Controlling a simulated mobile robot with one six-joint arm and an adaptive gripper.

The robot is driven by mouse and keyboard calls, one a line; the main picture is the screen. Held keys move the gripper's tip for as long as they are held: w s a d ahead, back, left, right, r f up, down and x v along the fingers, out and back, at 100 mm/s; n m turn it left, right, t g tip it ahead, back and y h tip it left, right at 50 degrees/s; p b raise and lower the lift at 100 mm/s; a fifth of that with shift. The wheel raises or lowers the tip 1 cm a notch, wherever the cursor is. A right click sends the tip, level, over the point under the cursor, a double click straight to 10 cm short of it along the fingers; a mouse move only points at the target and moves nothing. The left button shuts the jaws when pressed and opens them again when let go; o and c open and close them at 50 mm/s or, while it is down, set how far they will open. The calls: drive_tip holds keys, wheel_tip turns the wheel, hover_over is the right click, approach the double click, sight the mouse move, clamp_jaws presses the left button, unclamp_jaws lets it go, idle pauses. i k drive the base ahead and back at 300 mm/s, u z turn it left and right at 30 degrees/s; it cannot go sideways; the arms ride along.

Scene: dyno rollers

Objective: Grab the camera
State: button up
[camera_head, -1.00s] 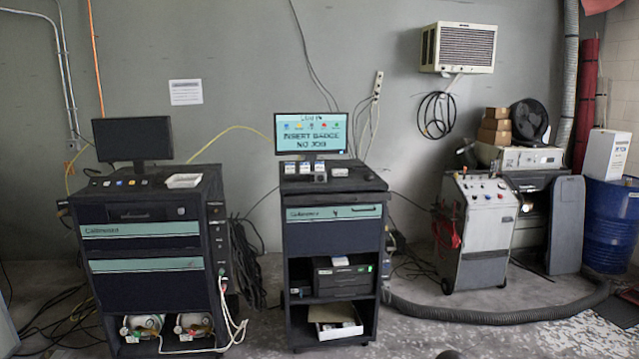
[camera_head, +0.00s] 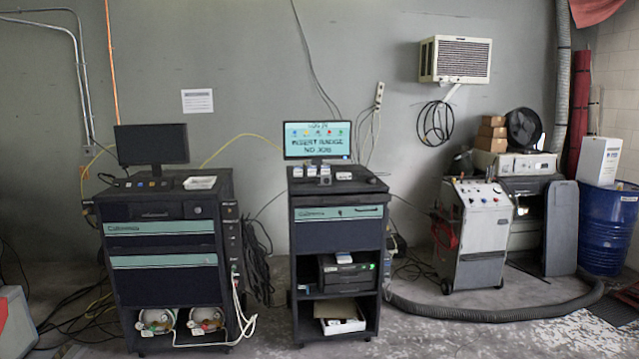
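Several small items stand on top of the middle dark cart (camera_head: 337,236), in front of a lit monitor (camera_head: 317,140). My gripper is not in view.
A second dark cart (camera_head: 165,248) with a black monitor stands at left. A grey wheeled machine (camera_head: 475,235) and a blue barrel (camera_head: 606,230) stand at right. A thick hose (camera_head: 470,314) crosses the floor. Cables lie at lower left. The front floor is mostly clear.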

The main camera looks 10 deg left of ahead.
sight(321, 180)
drive_tip(key=u, duration=0.4)
drive_tip(key=i, duration=0.75)
drive_tip(key=u, duration=0.85)
drive_tip(key=i, duration=1.6)
drive_tip(key=z, duration=0.3)
drive_tip(key=i, duration=0.7)
drive_tip(key=z, duration=0.75)
drive_tip(key=i, duration=0.55)
drive_tip(key=z, duration=0.3)
